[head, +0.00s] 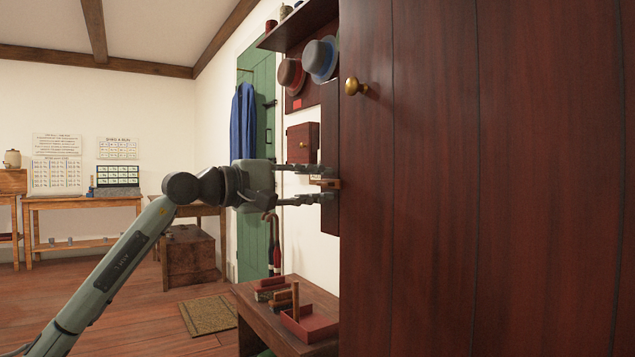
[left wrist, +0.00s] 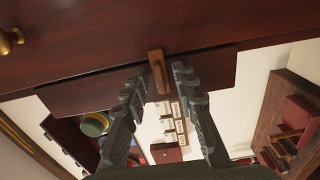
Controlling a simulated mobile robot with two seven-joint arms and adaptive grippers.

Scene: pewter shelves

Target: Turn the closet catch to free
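The closet catch (head: 326,183) is a small brown wooden bar at the left edge of the dark red closet door (head: 430,200). It lies crosswise to the door edge and juts out past it; it also shows in the left wrist view (left wrist: 158,72). My left gripper (head: 316,184) is open, with one finger above the catch and one below in the head view. In the left wrist view the catch lies between the fingertips, with a gap on each side, narrower on the right. My right gripper is not in view.
A brass knob (head: 355,87) sticks out of the closet door above the catch. Behind my gripper are a small wall cabinet (head: 302,143), hats (head: 320,60) on a rack and a low bench (head: 262,318) with brushes and a red tray. The floor at left is open.

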